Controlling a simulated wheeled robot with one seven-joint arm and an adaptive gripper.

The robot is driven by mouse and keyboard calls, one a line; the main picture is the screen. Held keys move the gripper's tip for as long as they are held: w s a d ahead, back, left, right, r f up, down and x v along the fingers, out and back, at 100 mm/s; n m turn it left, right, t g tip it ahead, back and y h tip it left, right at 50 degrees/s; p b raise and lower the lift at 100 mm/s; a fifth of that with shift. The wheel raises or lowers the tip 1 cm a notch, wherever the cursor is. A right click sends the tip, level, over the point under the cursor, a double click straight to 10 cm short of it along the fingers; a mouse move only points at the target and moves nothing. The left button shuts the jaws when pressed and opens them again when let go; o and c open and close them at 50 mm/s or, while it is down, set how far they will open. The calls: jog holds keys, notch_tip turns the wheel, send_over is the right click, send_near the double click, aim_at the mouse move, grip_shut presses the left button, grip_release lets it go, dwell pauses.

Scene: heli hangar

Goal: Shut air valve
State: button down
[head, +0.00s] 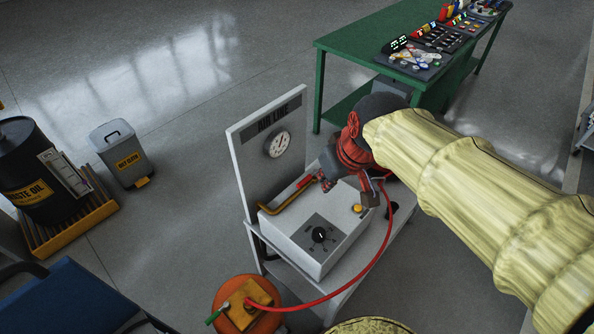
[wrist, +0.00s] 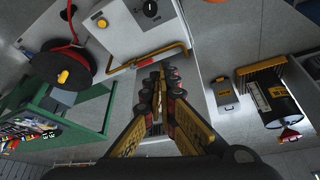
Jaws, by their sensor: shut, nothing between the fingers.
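The air line unit is a white box (head: 300,246) with an upright gauge panel (head: 247,165) behind it. A yellow pipe (head: 284,203) runs along the box by the panel, with a red piece (head: 304,182), likely the valve lever, at its right end. The pipe also shows in the wrist view (wrist: 150,57), just past my fingertips. My gripper (head: 345,184) is over the box's far right end, close to the red piece. In the wrist view my gripper (wrist: 160,78) is shut and empty. I cannot tell whether it touches the pipe or lever.
The box carries a black knob (head: 320,235) and a yellow button (head: 357,208). A green table (head: 340,44) with tools stands behind. A waste oil drum (head: 25,160) and bin (head: 122,152) stand left.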

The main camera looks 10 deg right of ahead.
jog(key=w+f+n+p, duration=0.2)
jog(key=w+p, duration=0.1)
jog(key=w, duration=0.9)
jog(key=n+g+y+p, duration=0.1)
jog(key=n+g+p, duration=0.15)
jog(key=p, duration=0.35)
send_over(307, 180)
jog(key=w+a, duration=0.3)
jog(key=a, duration=0.1)
notch_tip(307, 180, down, 21)
jog(key=shift+d+r, duration=0.15)
jog(key=shift+r, duration=0.05)
jog(key=shift+n+t, duration=0.25)
notch_tip(307, 180, down, 9)
jog(key=shift+r+b, duration=0.1)
jog(key=shift+b, duration=1.05)
jog(key=shift+s+d, duration=0.25)
jog(key=shift+s, duration=0.2)
jog(key=shift+b, duration=0.45)
